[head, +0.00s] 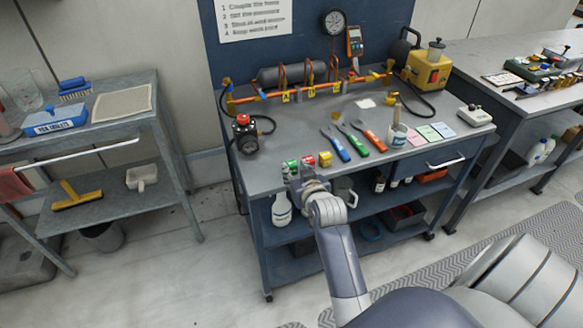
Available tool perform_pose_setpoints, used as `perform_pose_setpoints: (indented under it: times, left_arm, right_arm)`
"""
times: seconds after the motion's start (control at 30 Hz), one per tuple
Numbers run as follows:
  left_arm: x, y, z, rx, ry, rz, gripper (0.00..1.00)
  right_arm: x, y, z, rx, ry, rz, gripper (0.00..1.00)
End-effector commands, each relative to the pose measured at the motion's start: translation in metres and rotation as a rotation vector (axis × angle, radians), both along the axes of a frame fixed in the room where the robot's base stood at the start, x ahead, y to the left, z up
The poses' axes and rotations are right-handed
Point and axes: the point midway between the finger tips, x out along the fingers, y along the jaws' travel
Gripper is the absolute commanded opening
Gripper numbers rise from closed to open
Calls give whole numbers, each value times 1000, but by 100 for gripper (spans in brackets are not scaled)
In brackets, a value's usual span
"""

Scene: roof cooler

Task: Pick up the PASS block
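A small green block (293,163), a red block (308,161) and a yellow block (325,159) stand in a row at the front edge of the grey workbench top (262,178). No lettering on them is readable, so I cannot tell which one is the PASS block. My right gripper (297,173) is at the bench's front edge, just in front of the green and red blocks, and hides their lower parts. Its fingers are small and overlap the blocks, so I cannot tell whether they are open or touching a block. My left gripper is not in view.
A black device with a red knob (244,133) stands left. A manifold with orange piping (308,92) runs behind. A white bottle (281,209) stands on the shelf below.

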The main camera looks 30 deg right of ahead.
Motion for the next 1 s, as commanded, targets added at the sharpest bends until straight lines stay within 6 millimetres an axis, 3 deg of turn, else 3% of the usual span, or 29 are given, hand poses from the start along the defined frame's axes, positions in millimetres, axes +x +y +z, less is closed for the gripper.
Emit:
perform_pose_setpoints:
  times: [0.23,0.57,0.6,0.73,1.0]
  left_arm:
    - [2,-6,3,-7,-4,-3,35]
    - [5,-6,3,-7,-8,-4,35]
    - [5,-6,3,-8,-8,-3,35]
    - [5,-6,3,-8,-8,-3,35]
    - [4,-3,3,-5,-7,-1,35]
  right_arm:
    - [29,-10,-12,0,1,0,33]
    - [36,-13,-15,0,0,0,33]
    - [36,-13,-15,0,0,0,31]
    - [36,-12,-15,0,1,0,4]
    - [36,-12,-15,0,0,0,4]
